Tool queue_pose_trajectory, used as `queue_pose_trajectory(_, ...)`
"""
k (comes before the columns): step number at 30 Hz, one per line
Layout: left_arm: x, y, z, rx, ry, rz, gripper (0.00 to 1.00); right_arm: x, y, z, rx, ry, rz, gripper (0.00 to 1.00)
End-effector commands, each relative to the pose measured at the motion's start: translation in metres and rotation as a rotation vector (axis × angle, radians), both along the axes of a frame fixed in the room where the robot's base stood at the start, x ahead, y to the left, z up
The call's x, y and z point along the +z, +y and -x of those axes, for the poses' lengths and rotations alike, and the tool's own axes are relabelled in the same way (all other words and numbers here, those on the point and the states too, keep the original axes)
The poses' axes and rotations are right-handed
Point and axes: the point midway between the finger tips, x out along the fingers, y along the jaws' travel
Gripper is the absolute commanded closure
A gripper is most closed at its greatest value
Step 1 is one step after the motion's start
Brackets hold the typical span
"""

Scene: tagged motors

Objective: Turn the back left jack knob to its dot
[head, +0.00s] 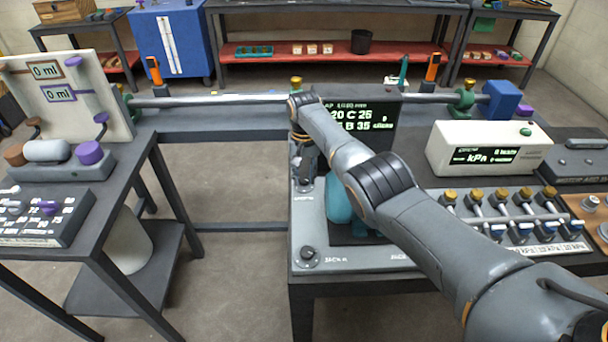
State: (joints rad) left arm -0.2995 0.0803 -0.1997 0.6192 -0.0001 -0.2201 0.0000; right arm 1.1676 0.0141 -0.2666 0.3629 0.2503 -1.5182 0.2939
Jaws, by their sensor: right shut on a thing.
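A grey jack plate (375,258) lies on the bench with a teal motor (341,203) on it. A black front left jack knob (309,255) shows at its near left corner. My right gripper (304,170) points down at the back left corner of the plate. It is shut on the back left jack knob, which the fingers and arm hide. I cannot see that knob's mark or its dot. My right forearm covers much of the motor and the right side of the plate. My left gripper is not in view.
A dark readout screen (362,118) stands right behind the gripper. A white kPa box (487,148) and a row of brass-topped valves (505,215) are to the right. A long shaft (215,100) runs behind. A side table (110,213) stands left, across a floor gap.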

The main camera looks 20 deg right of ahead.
Motion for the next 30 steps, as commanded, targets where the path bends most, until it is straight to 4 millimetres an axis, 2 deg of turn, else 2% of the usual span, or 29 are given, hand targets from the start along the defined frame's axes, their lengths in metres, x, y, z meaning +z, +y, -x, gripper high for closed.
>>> queue_pose_trajectory(11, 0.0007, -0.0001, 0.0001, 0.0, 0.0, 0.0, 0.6, -0.0003, 0.0003, 0.0003, 0.118, 0.001, -0.001, 1.0)
queue_pose_trajectory(30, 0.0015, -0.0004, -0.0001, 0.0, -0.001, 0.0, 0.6, -0.0009, -0.0006, 0.0003, 0.697, 0.002, 0.0, 1.0)
